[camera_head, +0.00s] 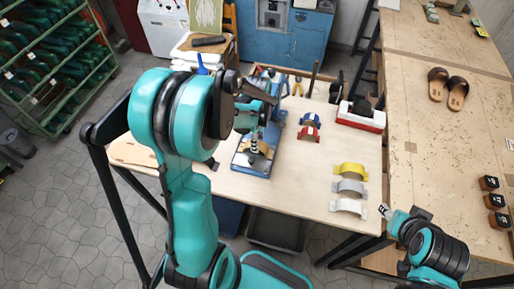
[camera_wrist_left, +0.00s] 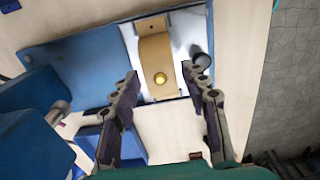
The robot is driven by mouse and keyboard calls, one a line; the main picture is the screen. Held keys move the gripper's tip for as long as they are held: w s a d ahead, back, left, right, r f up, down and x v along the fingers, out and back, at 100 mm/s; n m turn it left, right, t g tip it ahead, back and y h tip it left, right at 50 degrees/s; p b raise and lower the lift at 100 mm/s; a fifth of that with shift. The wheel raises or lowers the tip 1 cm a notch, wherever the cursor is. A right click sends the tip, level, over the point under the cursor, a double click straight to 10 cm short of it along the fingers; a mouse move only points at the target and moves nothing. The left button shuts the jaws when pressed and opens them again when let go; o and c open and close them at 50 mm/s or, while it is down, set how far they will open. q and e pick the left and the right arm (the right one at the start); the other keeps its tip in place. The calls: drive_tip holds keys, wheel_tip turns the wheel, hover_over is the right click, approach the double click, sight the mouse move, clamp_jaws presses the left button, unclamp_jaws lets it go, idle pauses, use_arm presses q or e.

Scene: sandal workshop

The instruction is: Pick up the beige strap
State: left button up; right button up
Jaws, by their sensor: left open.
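The beige strap (camera_wrist_left: 155,60) shows as a tan band with a brass stud and a small dark hole, lying on a white plate (camera_wrist_left: 188,35) of the blue press (camera_wrist_left: 90,65). In the head view the press (camera_head: 240,162) stands on the table, its strap mostly hidden. My left gripper (camera_wrist_left: 163,72) is open and empty, with a finger on either side of the strap's near end in the picture; contact cannot be told. My right gripper (camera_head: 387,212) is low beside the table's right edge; its jaws are too small to read.
Yellow (camera_head: 350,169), grey (camera_head: 350,187) and white (camera_head: 348,206) straps lie at the table's right. Blue (camera_head: 311,119) and red (camera_head: 308,133) straps lie near the middle. A red-and-white box (camera_head: 360,121) stands behind. Brown sandals (camera_head: 448,88) lie on the right bench.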

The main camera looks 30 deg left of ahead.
sight(263, 147)
use_arm(q)
wheel_tip(263, 147, down, 3)
drive_tip(key=shift+w+d+f, duration=0.1)
drive_tip(key=shift+d+f, duration=0.05)
drive_tip(key=c, duration=0.7)
